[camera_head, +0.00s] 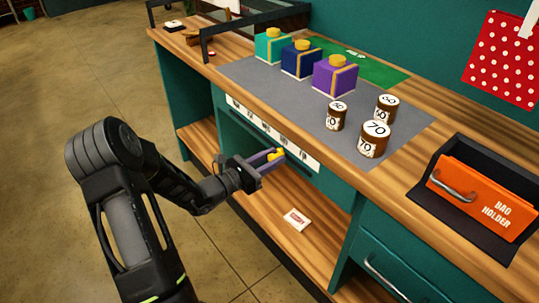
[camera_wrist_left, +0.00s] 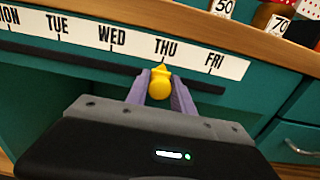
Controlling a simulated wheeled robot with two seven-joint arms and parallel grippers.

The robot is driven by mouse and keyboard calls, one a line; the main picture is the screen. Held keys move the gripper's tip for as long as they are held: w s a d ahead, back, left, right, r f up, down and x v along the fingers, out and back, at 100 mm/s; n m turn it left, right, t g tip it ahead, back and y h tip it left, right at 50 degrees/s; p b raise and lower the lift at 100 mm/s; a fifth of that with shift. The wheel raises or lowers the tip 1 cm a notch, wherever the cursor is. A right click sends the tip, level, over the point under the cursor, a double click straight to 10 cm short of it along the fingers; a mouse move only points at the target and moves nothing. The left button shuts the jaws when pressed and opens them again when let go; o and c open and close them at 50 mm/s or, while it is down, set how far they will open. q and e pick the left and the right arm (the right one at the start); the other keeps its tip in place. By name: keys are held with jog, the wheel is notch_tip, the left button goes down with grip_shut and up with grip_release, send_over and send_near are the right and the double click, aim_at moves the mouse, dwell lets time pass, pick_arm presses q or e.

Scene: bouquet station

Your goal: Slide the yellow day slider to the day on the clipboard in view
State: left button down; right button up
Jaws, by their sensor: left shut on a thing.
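The yellow day slider (camera_wrist_left: 159,84) sits on a dark rail under a white day strip (camera_wrist_left: 112,38). In the left wrist view its pointer is just below the THU mark, with WED to the left and FRI to the right. My left gripper (camera_head: 271,157) is shut on the slider's knob, one purple finger on each side. In the head view the slider (camera_head: 277,154) shows at the fingertips, against the counter's front. A small white card (camera_head: 296,219) lies on the lower shelf; its print is too small to read. I cannot make out a day on any clipboard. My right gripper is out of view.
On the counter's grey mat (camera_head: 240,72) stand teal, navy and purple boxes (camera_head: 335,77) and brown numbered jars (camera_head: 374,139). An orange bag holder (camera_head: 482,197) is at the right. A drawer handle (camera_head: 385,276) sticks out lower right. Open floor lies left.

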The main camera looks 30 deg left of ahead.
pick_arm(q)
jog(key=c, duration=1.1)
grip_release()
jog(key=v, duration=0.7)
jog(key=shift+s+a, duration=0.15)
jog(key=shift+s, duration=0.2)
